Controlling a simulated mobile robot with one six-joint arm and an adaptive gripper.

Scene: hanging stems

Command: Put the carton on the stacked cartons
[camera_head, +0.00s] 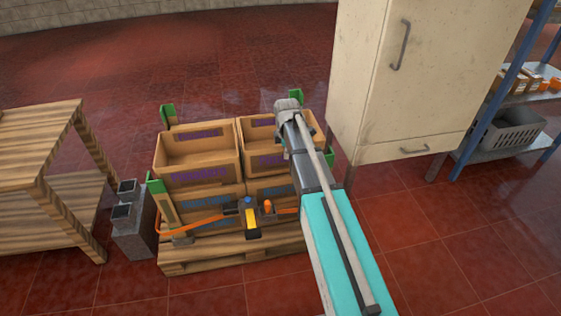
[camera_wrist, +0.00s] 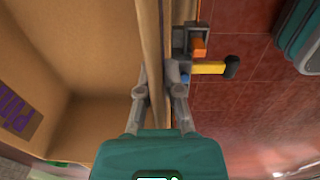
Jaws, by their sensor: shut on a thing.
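The carton (camera_head: 262,158) is an open-topped brown box with purple print, at the right of the top layer. It lines up with the left top carton, and I see no clear gap beneath it. The stacked cartons (camera_head: 212,205) have blue print and sit on a wooden pallet. In the wrist view my gripper (camera_wrist: 161,85) is shut on one wall of the carton, one finger inside and one outside. The carton's inside (camera_wrist: 85,60) fills the left of that view.
An orange strap (camera_head: 190,228) with a yellow-handled ratchet (camera_head: 250,217) crosses the stack's front. Green corner guards (camera_head: 167,114) stand at its corners. A wooden table (camera_head: 40,165) is left, a cream cabinet (camera_head: 400,80) right. Red floor (camera_head: 450,230) is clear at front right.

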